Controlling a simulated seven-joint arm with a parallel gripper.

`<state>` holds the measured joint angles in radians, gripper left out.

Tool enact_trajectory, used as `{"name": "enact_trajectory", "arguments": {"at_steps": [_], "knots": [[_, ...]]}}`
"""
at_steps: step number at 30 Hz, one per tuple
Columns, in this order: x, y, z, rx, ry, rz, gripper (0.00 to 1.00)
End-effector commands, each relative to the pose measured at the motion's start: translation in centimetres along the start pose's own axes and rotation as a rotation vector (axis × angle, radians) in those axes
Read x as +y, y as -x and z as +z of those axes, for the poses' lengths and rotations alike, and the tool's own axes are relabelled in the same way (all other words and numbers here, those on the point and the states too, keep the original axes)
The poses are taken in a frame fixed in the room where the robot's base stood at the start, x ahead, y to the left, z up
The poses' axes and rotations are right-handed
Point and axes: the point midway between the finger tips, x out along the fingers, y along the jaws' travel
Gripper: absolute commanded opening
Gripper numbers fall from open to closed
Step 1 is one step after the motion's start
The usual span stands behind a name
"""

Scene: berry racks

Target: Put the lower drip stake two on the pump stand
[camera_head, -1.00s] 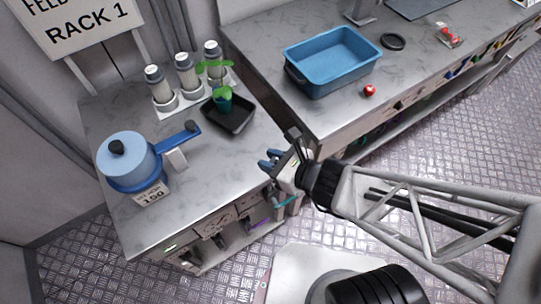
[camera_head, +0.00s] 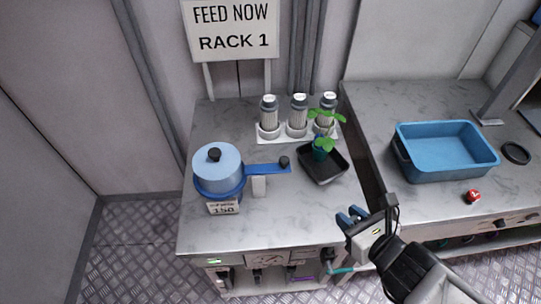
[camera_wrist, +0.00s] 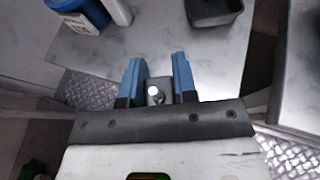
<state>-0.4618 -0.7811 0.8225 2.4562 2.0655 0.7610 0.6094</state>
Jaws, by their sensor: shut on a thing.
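My gripper (camera_head: 351,217) is beyond the front right corner of the left counter, with its blue fingers pointing up and left. In the wrist view my gripper (camera_wrist: 158,72) is shut on a small grey piece (camera_wrist: 155,91) with a pale round end. I cannot tell whether this is lower drip stake two. Teal (camera_head: 340,270) and purple (camera_head: 302,279) pieces show at the counter's front, below the top. No pump stand is clearly labelled. A blue lidded pot (camera_head: 219,171) with a side handle and a "150" tag stands on the counter.
A black tray (camera_head: 340,172) with a potted seedling (camera_head: 319,150) and several grey-capped bottles (camera_head: 298,115) stand at the back. A blue bin (camera_head: 402,163) and a red ball-like object (camera_head: 472,197) are on the right counter.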

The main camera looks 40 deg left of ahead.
Motion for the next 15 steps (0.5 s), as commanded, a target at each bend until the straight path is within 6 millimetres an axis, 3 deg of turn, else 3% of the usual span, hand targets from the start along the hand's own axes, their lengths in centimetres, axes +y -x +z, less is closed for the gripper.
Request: {"name": "enact_trajectory", "arguments": {"at_steps": [15], "knots": [[0.0, 2.2, 5.3, -0.001, 0.001, -0.001, 0.01]]}}
